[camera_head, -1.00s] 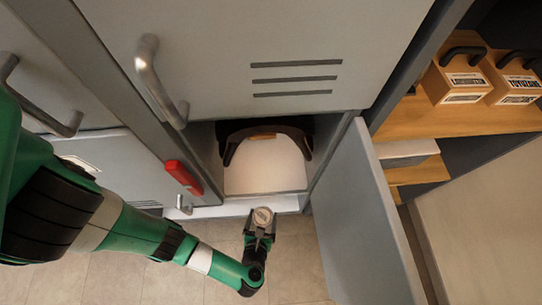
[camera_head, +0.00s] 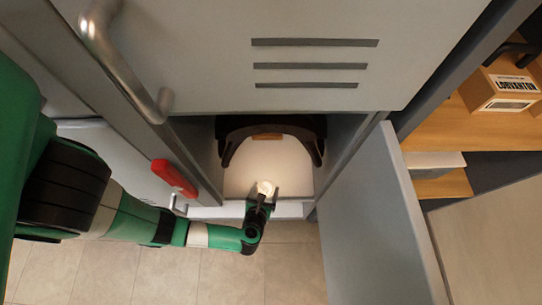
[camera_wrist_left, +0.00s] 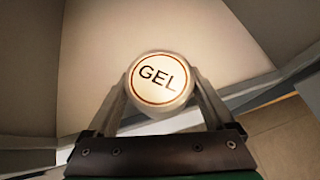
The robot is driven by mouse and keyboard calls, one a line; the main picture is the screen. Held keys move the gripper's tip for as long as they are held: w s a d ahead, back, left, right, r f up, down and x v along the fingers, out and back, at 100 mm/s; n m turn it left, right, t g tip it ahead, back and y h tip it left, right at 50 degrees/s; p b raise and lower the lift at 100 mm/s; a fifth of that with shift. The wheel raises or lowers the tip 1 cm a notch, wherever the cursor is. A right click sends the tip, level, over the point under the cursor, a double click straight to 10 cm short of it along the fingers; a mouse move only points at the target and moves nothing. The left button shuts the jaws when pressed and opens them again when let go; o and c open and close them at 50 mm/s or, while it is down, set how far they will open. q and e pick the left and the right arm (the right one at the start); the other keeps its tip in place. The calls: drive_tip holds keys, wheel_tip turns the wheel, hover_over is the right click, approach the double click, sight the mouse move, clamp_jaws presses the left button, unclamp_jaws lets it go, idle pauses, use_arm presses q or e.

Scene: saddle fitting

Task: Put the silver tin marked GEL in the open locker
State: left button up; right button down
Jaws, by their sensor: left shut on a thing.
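The silver tin marked GEL (camera_wrist_left: 159,80) is held between the fingers of my left gripper (camera_wrist_left: 160,95), with its round white lid and its lettering facing the wrist camera. In the head view the tin (camera_head: 265,188) is brightly lit, at the front of the open locker (camera_head: 240,180). My left gripper (camera_head: 262,198) is shut on it, over the locker's front edge. The tin seems to be just inside the opening; its height over the locker floor is hard to tell. My right gripper is not in view.
A dark saddle-like thing (camera_head: 270,124) stands at the back of the locker. The locker door (camera_head: 375,220) hangs open on the right. A red piece (camera_head: 174,178) sits on the left frame. The locker floor (camera_head: 290,170) in front is clear. Wooden boxes (camera_head: 505,92) are on a shelf at right.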

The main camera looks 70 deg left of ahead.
sight(271, 171)
use_arm(q)
drive_tip(key=w+a, duration=0.1)
drive_tip(key=w+a+b, duration=0.1)
drive_tip(key=a, duration=0.1)
drive_tip(key=w+a, duration=0.1)
drive_tip(key=a, duration=0.1)
drive_tip(key=shift+w+a, duration=0.15)
drive_tip(key=a+b, duration=0.1)
drive_tip(key=w+a+f+b, duration=0.1)
drive_tip(key=a, duration=0.1)
drive_tip(key=shift+w+f, duration=0.1)
drive_tip(key=shift+w, duration=0.2)
drive_tip(key=shift+w+f+b, duration=0.1)
drive_tip(key=shift+f+b, duration=0.15)
drive_tip(key=shift+b, duration=0.25)
drive_tip(key=shift+d+r, duration=0.1)
drive_tip(key=shift+d, duration=0.1)
drive_tip(key=o, duration=1.3)
